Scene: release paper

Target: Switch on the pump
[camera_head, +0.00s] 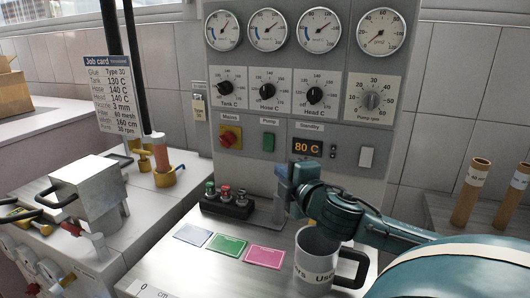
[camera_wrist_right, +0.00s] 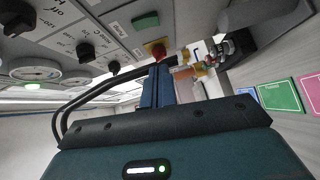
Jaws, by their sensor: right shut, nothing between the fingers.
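The green pump switch (camera_head: 268,142) sits on the grey control panel (camera_head: 245,165) under the label "Pump". It also shows in the right wrist view as a green rectangle (camera_wrist_right: 146,21). My right gripper (camera_head: 285,172) is in front of the panel, below and slightly right of the switch, and apart from it as far as I can see. Its blue fingers (camera_wrist_right: 160,80) are shut with nothing between them. Whether the switch is pressed, I cannot tell. My left gripper is in neither view.
A red mains knob (camera_head: 230,136) is left of the switch; an orange "80 C" display (camera_head: 307,146) is right. A black holder (camera_head: 228,205) with small knobs, coloured cards (camera_head: 229,244) and a mug (camera_head: 316,262) stand below. Cardboard tubes (camera_head: 470,190) are far right.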

